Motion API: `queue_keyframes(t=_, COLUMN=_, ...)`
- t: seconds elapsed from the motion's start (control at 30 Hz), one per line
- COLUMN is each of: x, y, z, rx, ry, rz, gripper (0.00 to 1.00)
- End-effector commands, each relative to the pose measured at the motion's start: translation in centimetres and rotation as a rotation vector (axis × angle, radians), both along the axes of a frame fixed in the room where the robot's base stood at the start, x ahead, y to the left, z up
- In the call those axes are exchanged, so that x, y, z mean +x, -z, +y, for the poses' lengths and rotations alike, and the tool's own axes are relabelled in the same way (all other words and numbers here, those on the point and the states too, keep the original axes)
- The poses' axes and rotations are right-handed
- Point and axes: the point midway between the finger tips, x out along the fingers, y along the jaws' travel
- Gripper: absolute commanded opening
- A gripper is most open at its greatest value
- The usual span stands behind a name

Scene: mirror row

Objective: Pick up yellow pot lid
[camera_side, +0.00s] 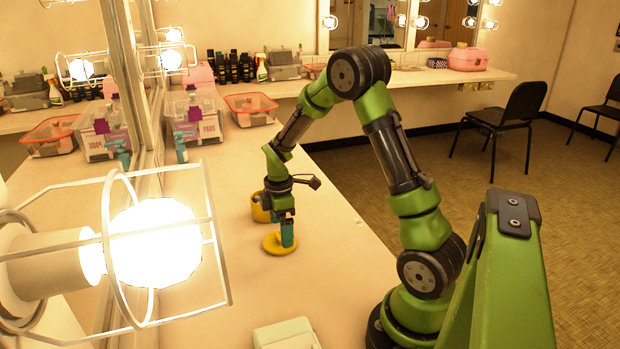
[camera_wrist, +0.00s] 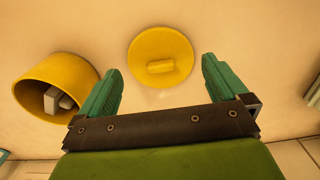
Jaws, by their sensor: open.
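The yellow pot lid (camera_wrist: 162,50) is a round disc with a small block-shaped handle on top, lying flat on the counter. In the side view the lid (camera_side: 272,244) is partly hidden by a finger. My gripper (camera_wrist: 162,80) is open and empty, with its two teal fingers apart. In the wrist view the lid shows between and just beyond the fingertips. In the side view my gripper (camera_side: 287,236) is low over the counter at the lid; I cannot tell if it touches. The yellow pot (camera_wrist: 62,82) is left of the fingers, with a grey object inside.
In the side view the pot (camera_side: 259,208) stands just behind my gripper. A caged bulb (camera_side: 155,243) fills the left foreground beside the mirror. A pale box (camera_side: 286,334) is at the front. Clear bins (camera_side: 193,110) and a pink tray (camera_side: 250,108) stand farther back.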

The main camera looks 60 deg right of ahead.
Motion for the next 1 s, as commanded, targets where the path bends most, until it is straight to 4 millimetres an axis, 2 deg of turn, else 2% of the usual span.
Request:
queue_keyframes(t=0.1, x=0.0, y=2.0, z=0.0, rx=0.001, ry=-0.001, rz=0.004, gripper=1.00)
queue_keyframes(t=0.2, x=0.0, y=2.9, z=0.0, rx=0.000, ry=0.000, rz=0.003, gripper=1.00)
queue_keyframes(t=0.47, x=0.0, y=3.1, z=0.0, rx=-0.001, ry=0.000, rz=0.001, gripper=1.00)
queue_keyframes(t=0.7, x=0.0, y=3.1, z=0.0, rx=0.000, ry=0.000, rz=0.000, gripper=0.65)
queue_keyframes(t=1.0, x=0.1, y=3.1, z=0.0, rx=0.000, ry=0.000, rz=0.000, gripper=0.64)
